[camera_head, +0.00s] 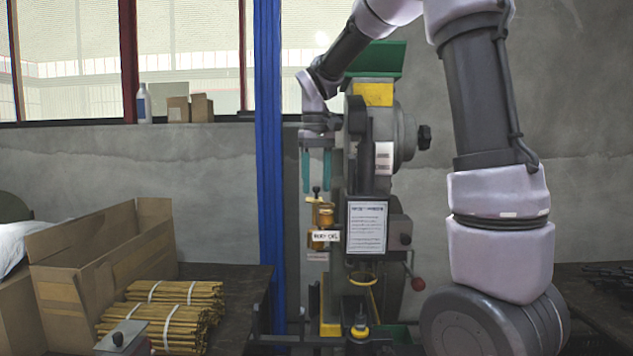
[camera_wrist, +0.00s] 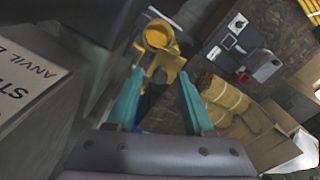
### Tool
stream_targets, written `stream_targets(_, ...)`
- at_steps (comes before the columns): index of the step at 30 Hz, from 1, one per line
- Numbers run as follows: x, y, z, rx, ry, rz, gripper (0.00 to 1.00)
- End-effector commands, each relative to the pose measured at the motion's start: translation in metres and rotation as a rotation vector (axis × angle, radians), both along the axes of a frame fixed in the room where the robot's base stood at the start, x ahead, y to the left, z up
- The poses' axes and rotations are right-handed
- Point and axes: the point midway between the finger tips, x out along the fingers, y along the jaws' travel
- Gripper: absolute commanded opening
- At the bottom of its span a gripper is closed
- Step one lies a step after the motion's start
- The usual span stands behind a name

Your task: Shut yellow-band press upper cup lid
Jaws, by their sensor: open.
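The press (camera_head: 383,130) with a yellow band (camera_head: 373,94) stands in the middle of the head view. A small brass-yellow upper cup (camera_head: 326,217) sits on its left side, above a white label. In the wrist view the cup (camera_wrist: 158,38) shows a round rim with darker orange inside. A flat yellow piece (camera_wrist: 168,64) lies beside it; I cannot tell for certain whether this is the lid. My gripper (camera_head: 316,186) is open, with teal fingers pointing down just above the cup. In the wrist view its fingertips (camera_wrist: 160,74) are apart with nothing held between them.
A blue post (camera_head: 269,170) stands close left of my gripper. A bench at left holds a cardboard box (camera_head: 105,250) and tied yellow bundles (camera_head: 165,310).

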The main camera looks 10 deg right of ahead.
Motion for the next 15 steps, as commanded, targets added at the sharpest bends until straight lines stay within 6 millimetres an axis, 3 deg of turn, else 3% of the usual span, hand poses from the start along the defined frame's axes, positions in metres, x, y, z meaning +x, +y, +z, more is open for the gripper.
stream_targets(3, 0.0000, 0.0000, 0.0002, 0.000, 0.000, 0.000, 0.52)
stream_targets(7, 0.0000, -0.0001, 0.0003, 0.000, 0.000, 0.000, 0.03)
stream_targets(15, 0.0000, -0.0004, 0.0006, 0.000, 0.000, -0.007, 0.00)
